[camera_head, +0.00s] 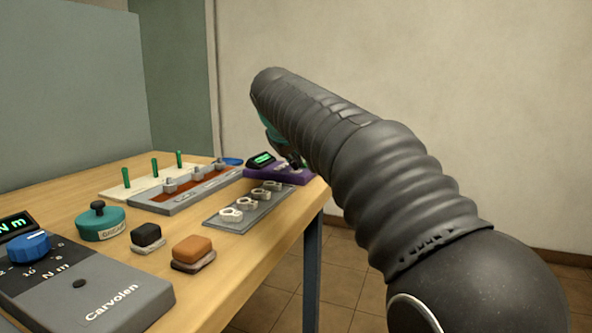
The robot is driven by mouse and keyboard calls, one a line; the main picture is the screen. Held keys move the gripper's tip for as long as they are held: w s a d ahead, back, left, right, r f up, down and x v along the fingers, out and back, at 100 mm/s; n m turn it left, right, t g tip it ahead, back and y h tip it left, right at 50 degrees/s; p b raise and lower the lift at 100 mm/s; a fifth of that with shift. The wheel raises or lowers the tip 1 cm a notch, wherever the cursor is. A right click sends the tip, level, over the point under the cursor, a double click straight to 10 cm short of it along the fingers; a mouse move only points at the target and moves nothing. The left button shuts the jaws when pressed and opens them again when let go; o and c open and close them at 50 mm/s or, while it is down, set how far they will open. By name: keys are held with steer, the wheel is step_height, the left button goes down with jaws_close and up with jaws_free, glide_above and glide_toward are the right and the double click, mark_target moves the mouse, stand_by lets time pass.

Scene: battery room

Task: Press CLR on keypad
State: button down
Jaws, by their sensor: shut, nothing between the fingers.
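A purple device with a small lit green display, which looks like the keypad (264,175), sits at the far right end of the wooden table. Its keys are too small and too covered to read, so I cannot make out CLR. My arm reaches across from the right, and its end hangs over the keypad. My gripper (294,160) is mostly hidden behind my arm; only a dark bit shows at the keypad's right part. It is shut and holds nothing. I cannot tell whether it touches a key.
A grey plate with several metal nuts (228,221) lies in front of the keypad. A tray with a brown inset (150,203), a teal grease tin (101,227), black and orange blocks (192,246) and a grey torque tester (105,299) stand nearer. The table's right edge is close.

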steer(key=shift+r, duration=0.1)
steer(key=shift+r+p, duration=0.75)
steer(key=shift+p, duration=0.15)
step_height(320, 180, up, 5)
steer(key=p, duration=0.4)
steer(key=shift+p, duration=0.3)
steer(key=s+d+f+m+g, duration=0.1)
steer(key=s+d+f+m, duration=0.1)
steer(key=s+d+f, duration=0.55)
steer(key=s+d+f+m+g, duration=0.1)
steer(key=s+d+f, duration=0.25)
steer(key=s, duration=0.65)
steer(key=s+d+f+m+g, duration=0.15)
steer(key=s+d+f, duration=0.25)
steer(key=s+d, duration=0.4)
steer(key=s+f+m+y, duration=0.1)
steer(key=s+f+m, duration=0.2)
steer(key=s+f, duration=0.7)
steer(key=shift+s+d+f, duration=0.3)
steer(key=shift+s+f, duration=0.05)
steer(key=shift+s, duration=0.5)
